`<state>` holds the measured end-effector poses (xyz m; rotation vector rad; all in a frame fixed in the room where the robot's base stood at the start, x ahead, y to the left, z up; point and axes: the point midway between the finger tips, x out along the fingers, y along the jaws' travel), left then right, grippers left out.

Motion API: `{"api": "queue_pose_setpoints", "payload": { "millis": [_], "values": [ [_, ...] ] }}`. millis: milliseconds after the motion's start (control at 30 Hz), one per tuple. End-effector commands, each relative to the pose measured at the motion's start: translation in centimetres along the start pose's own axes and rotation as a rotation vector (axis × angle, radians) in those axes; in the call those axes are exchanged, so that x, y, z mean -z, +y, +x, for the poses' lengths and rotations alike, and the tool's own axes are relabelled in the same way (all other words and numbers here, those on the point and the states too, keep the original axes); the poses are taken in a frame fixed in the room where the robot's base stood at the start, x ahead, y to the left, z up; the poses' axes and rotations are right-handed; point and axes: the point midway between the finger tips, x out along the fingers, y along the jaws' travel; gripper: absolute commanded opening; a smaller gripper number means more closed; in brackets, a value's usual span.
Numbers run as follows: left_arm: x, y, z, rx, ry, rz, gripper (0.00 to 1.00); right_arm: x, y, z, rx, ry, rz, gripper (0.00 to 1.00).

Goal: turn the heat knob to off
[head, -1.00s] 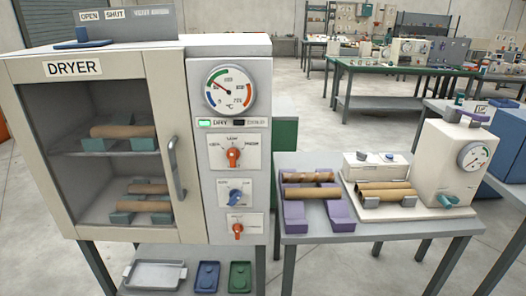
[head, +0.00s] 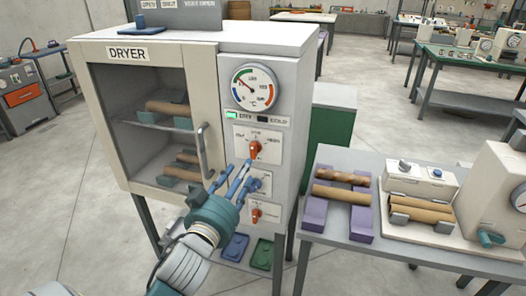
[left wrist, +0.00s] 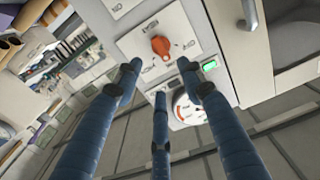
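The white dryer carries a column of knobs on its right-hand panel. The upper orange knob (head: 255,149) sits on a white plate under the gauge, with marks around it too small to read surely; I cannot tell for certain that it is the heat knob. In the left wrist view that orange knob (left wrist: 161,46) shows beyond my fingers. A smaller orange knob (head: 256,215) is lower down. The middle blue knob is mostly hidden behind my fingers. My left gripper (head: 238,175) is open and empty, its blue fingers spread below and left of the upper knob, apart from it. My right gripper is not in view.
The dryer door (head: 199,115) is shut, and its handle (head: 205,152) stands out close to my left fingers. A round gauge (head: 255,87) and a lit green lamp (head: 232,115) are above the knobs.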

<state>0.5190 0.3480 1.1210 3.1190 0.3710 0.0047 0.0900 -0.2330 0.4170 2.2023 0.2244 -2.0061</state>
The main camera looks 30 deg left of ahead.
Motion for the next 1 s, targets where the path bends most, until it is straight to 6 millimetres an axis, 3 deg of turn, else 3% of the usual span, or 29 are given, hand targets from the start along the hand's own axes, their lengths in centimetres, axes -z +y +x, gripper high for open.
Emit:
{"api": "queue_pose_setpoints", "payload": {
  "millis": [300,500,933,1000],
  "values": [
    [0.3,0.0,6.0,-0.001,0.000,0.003,0.40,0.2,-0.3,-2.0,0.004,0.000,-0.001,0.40],
    [0.1,0.0,8.8,0.000,-0.001,0.002,0.40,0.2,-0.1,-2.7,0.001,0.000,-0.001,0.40],
    [-0.1,0.1,9.7,-0.001,-0.002,0.002,0.40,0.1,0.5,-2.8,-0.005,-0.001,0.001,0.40],
    [-0.1,0.1,9.7,-0.001,-0.002,0.002,0.26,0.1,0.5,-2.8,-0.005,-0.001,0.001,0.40]
  ]
}}
